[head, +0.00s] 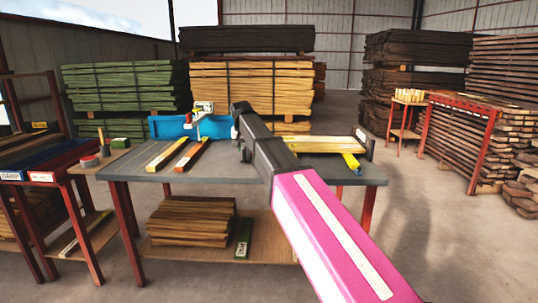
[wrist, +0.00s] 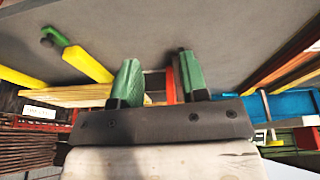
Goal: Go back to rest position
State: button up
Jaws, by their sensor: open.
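My gripper (wrist: 159,82) shows in the wrist view with two green fingers spread apart and nothing between them. In the head view my pink and black arm reaches from the lower right over the grey table (head: 330,171). Its dark end is above the middle of the table top, and the fingertips cannot be made out there. In the wrist view the bare grey table top (wrist: 190,25) fills the upper part of the picture beyond the fingers.
A blue case (head: 172,128) with a white-topped tool (head: 200,112) stands at the back left. Two bars (head: 166,155) (head: 192,154) lie before it. A wooden tray (head: 312,144) and a yellow piece (head: 351,161) lie right.

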jog(key=s+d+f+g, duration=0.1)
jog(key=s+d+f, duration=0.5)
jog(key=d+f, duration=0.3)
jog(key=s+d+f+g, duration=0.1)
jog(key=s+d+f, duration=0.5)
jog(key=f, duration=0.5)
jog(key=s+d+f, duration=0.6)
jog(key=d+f, duration=0.2)
jog(key=f, duration=0.2)
jog(key=s+d+f+g, duration=0.1)
jog(key=s+d+f, duration=0.5)
jog(key=s, duration=0.5)
jog(key=shift+s+d+f, duration=0.15)
jog(key=shift+f, duration=0.6)
